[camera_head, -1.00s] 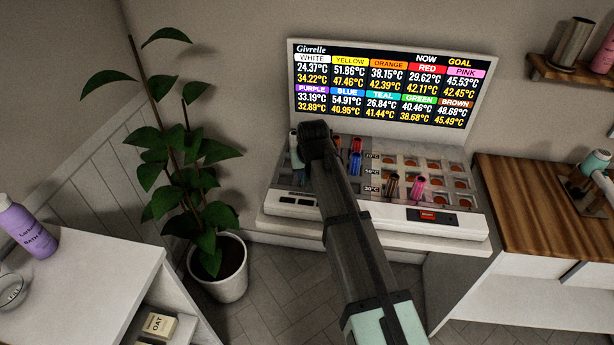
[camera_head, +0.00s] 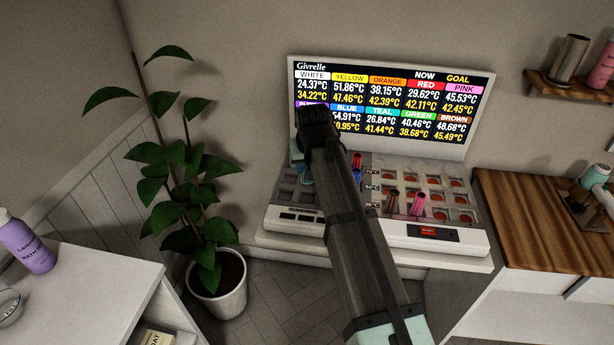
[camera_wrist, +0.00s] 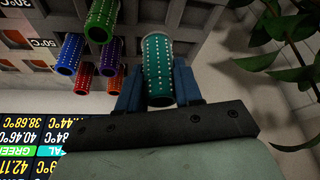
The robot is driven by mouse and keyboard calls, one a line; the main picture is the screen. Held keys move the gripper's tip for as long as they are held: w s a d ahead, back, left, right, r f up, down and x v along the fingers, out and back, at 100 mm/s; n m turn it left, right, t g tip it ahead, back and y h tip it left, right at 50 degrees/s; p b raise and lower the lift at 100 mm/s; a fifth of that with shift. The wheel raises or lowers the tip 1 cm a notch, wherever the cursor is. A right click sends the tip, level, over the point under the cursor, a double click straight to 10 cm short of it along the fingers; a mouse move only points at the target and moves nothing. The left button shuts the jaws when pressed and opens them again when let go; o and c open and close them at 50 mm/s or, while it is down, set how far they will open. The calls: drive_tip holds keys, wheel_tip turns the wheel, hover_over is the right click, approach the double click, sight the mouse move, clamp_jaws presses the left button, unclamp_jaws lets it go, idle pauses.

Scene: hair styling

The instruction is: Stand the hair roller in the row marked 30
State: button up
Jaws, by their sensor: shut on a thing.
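My gripper (camera_wrist: 157,88) is shut on a teal hair roller with pale dots (camera_wrist: 158,68). In the head view the roller (camera_head: 305,174) shows below my gripper (camera_head: 300,152), over the left part of the heater tray. The wrist view does not show its lower end touching any slot. The tray (camera_head: 290,216) has rows marked 70°C, 50°C and 30°C; the 30°C label (camera_wrist: 43,43) shows upside down in the wrist view. My arm hides much of the tray's middle.
Red (camera_head: 356,160), blue (camera_head: 357,176), brown (camera_head: 392,201) and pink (camera_head: 418,204) rollers stand in the tray. A green roller (camera_wrist: 101,20) stands near the held one in the wrist view. The screen (camera_head: 480,100) rises behind; a plant (camera_head: 190,165) stands at left.

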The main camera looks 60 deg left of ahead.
drive_tip(key=shift+r, duration=0.85)
drive_tip(key=shift+w, duration=0.15)
drive_tip(key=w+d+m+t, duration=0.1)
drive_tip(key=w+d+m, duration=0.1)
drive_tip(key=w+d, duration=0.55)
drive_tip(key=w+d+m, duration=0.1)
drive_tip(key=w+d, duration=0.3)
drive_tip(key=w, duration=0.6)
drive_tip(key=w+d+m+t+h, duration=0.1)
drive_tip(key=w+d, duration=0.4)
drive_tip(key=d, duration=0.3)
drive_tip(key=w+d+m, duration=0.2)
drive_tip(key=w+d, duration=0.3)
drive_tip(key=d, duration=0.4)
drive_tip(key=shift+w+a+f, duration=0.1)
drive_tip(key=shift+a+f, duration=0.05)
drive_tip(key=shift+f, duration=2.3)
drive_tip(key=shift+a+f, duration=0.1)
drive_tip(key=shift+f, duration=2.35)
drive_tip(key=shift+f, duration=0.15)
drive_tip(key=o, duration=1)
drive_tip(key=shift+o, duration=0.2)
